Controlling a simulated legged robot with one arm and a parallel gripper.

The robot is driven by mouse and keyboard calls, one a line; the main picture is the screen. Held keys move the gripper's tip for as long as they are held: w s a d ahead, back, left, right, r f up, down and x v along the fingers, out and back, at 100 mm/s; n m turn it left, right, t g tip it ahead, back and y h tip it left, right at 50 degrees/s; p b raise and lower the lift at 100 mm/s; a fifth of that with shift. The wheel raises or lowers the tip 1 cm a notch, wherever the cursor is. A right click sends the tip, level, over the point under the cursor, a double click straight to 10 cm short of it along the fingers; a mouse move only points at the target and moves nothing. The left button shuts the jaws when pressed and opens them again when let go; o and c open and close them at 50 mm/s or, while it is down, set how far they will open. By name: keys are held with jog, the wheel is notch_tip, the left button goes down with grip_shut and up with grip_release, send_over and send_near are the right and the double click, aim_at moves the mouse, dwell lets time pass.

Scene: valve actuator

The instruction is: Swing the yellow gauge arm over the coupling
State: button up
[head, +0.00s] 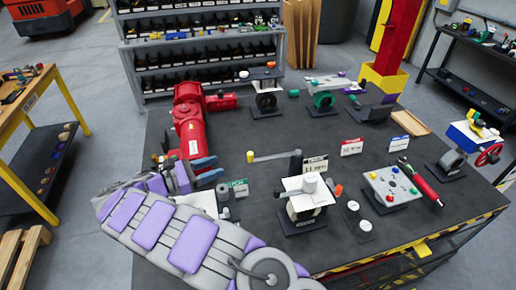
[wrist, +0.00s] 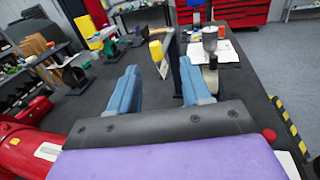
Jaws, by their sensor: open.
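In the wrist view the yellow knob (wrist: 156,50) shows ahead, between the finger directions. My gripper (head: 212,168) has blue fingers and is left of the knob, apart from it. In the wrist view my gripper (wrist: 159,80) is open with nothing between the fingers. A valve unit (head: 305,197) with a white top plate and grey cylinder stands right of the arm; I cannot tell which part is the coupling.
A white control panel (head: 391,186) with coloured buttons is at right. More valve units (head: 265,97) stand at the back, before a grey shelf (head: 200,55).

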jog(key=shift+n+t, duration=0.3)
jog(key=shift+n, duration=0.1)
jog(key=x, duration=1)
jog(key=f+x, duration=0.1)
jog(key=x, duration=0.4)
jog(key=shift+w+f, duration=0.1)
jog(key=shift+w, duration=0.4)
grip_shut()
